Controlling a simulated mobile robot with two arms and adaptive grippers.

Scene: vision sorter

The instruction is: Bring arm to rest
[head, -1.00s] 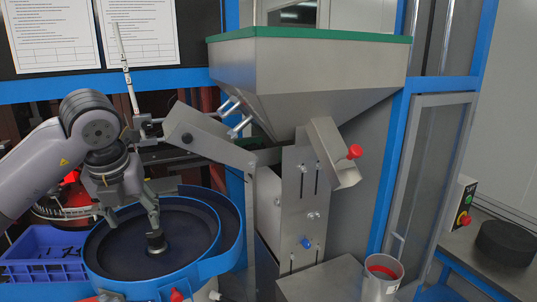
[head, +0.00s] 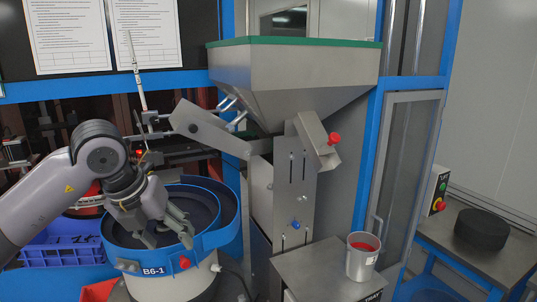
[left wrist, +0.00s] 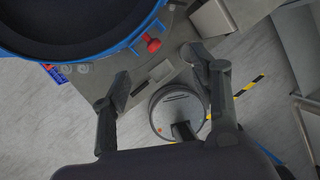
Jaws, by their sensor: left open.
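My left arm comes in from the left in the head view. Its gripper (head: 168,240) points down over the near rim of the blue round feeder bowl (head: 228,238) labelled B6-1. The two fingers are spread apart with nothing between them. In the left wrist view the gripper (left wrist: 158,72) is also open and empty, with the dark inside of the bowl (left wrist: 70,25) at the upper left. The fingers hide part of the bowl in the head view. My right gripper is not in view.
A metal hopper (head: 300,75) with a green rim stands behind and right of the bowl. A metal cup (head: 361,262), red inside, stands on the grey bench at the right. A blue crate (head: 65,252) is left of the bowl. A black round block (head: 481,229) sits far right.

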